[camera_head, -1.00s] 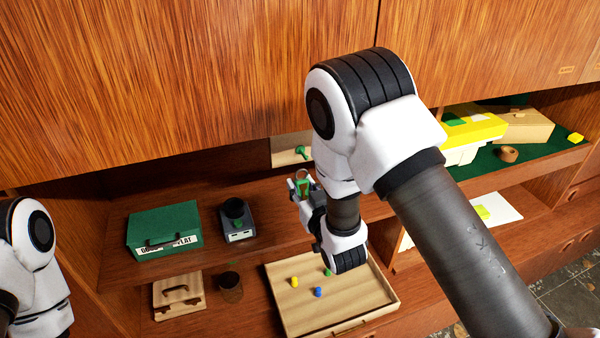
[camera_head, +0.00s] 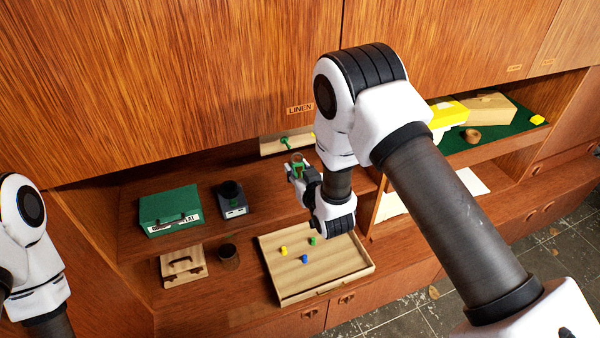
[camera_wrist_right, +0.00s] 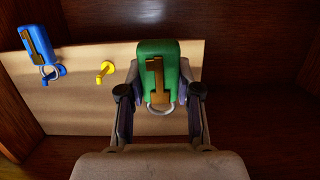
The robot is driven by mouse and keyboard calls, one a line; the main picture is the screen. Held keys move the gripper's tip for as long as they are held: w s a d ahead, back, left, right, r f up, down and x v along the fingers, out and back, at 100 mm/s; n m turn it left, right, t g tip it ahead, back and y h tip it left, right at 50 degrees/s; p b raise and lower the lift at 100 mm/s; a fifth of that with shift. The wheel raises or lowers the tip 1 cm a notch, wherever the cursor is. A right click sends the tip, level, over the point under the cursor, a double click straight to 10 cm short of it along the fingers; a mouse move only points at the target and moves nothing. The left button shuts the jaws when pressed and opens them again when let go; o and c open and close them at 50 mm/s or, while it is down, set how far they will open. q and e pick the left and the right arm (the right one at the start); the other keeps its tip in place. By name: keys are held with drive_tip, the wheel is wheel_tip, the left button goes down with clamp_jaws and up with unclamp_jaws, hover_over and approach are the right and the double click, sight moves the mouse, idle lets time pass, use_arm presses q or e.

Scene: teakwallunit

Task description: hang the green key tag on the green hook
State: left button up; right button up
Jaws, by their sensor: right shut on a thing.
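My right gripper (camera_head: 298,168) is shut on the green key tag (camera_wrist_right: 158,68), just in front of the hook board. In the right wrist view, the gripper (camera_wrist_right: 160,95) holds the tag between its fingers, with the tag's metal ring at the lower end of the picture. The green hook (camera_head: 286,142) is on the board in the head view, just above the gripper; it is hidden in the wrist view. The tag looks apart from the hook, but the exact gap cannot be told. Of my left arm only upper links show; its gripper is out of view.
The pale hook board (camera_wrist_right: 85,115) also carries a yellow hook (camera_wrist_right: 105,72) and a blue tag (camera_wrist_right: 37,45) hanging at a blue hook. Below stand a green box (camera_head: 165,207), a dark device (camera_head: 232,205) and a wooden tray (camera_head: 340,270) with small coloured pegs. Cabinet doors overhang the shelf.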

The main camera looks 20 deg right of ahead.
drive_tip(key=shift+w+r, duration=0.1)
drive_tip(key=shift+w, duration=0.35)
drive_tip(key=b+x, duration=0.1)
drive_tip(key=x, duration=0.3)
drive_tip(key=shift+w+r, duration=0.15)
drive_tip(key=shift+w, duration=0.05)
drive_tip(key=shift+w+f+b, duration=0.6)
drive_tip(key=shift+w+b, duration=0.3)
drive_tip(key=shift+b, duration=0.1)
drive_tip(key=o, duration=1.1)
drive_tip(key=shift+c, duration=0.2)
